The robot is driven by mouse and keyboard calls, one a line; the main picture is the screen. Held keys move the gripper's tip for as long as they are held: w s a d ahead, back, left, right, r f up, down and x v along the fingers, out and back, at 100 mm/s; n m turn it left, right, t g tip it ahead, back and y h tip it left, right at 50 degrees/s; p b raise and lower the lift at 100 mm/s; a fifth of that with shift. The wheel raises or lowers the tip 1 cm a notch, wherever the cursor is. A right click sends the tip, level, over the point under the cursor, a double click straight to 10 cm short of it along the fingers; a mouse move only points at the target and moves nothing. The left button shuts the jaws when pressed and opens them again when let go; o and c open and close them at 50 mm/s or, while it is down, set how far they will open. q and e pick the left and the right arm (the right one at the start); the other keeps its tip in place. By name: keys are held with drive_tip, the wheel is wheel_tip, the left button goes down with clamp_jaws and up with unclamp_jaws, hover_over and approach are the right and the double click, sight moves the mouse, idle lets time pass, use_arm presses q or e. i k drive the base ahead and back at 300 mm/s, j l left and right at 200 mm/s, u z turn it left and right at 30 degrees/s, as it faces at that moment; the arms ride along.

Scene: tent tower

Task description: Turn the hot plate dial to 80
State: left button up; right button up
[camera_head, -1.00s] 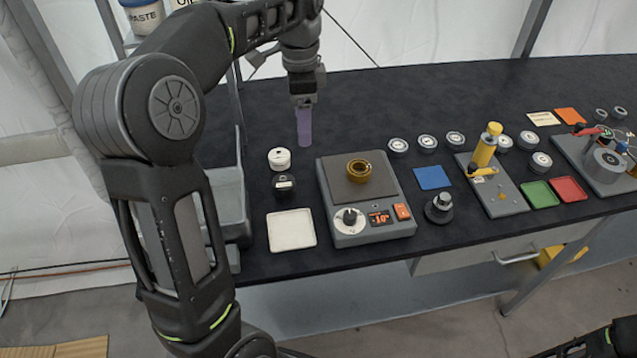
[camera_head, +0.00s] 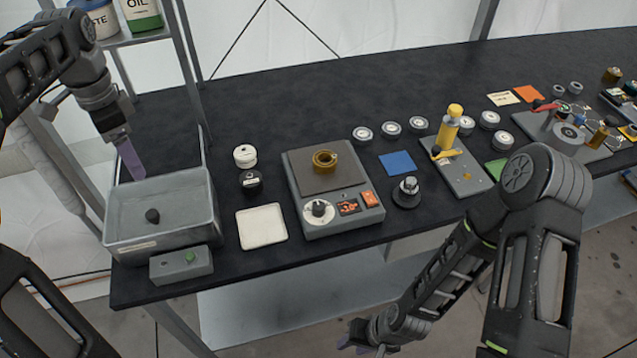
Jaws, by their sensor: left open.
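The hot plate (camera_head: 301,165) stands on the black bench, with a brass-coloured ring (camera_head: 325,159) on its dark top. Its white dial with a black knob (camera_head: 319,208) is on the front left. My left gripper (camera_head: 130,160) is open and empty, above the back left of the grey tank, well left of the dial. My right gripper (camera_head: 362,342) is low at the bottom edge, in front of the bench; its fingers show only in part.
Two small jars (camera_head: 245,156) (camera_head: 251,181) stand behind the tray. A black knobbed item (camera_head: 406,192) and blue pad (camera_head: 397,164) lie right of the hot plate.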

sight(318, 210)
drive_tip(key=k+z, duration=0.15)
drive_tip(key=z, duration=0.25)
drive_tip(key=k+z, duration=0.15)
drive_tip(key=z, duration=0.3)
drive_tip(key=k+l+z, duration=0.1)
drive_tip(key=z, duration=0.3)
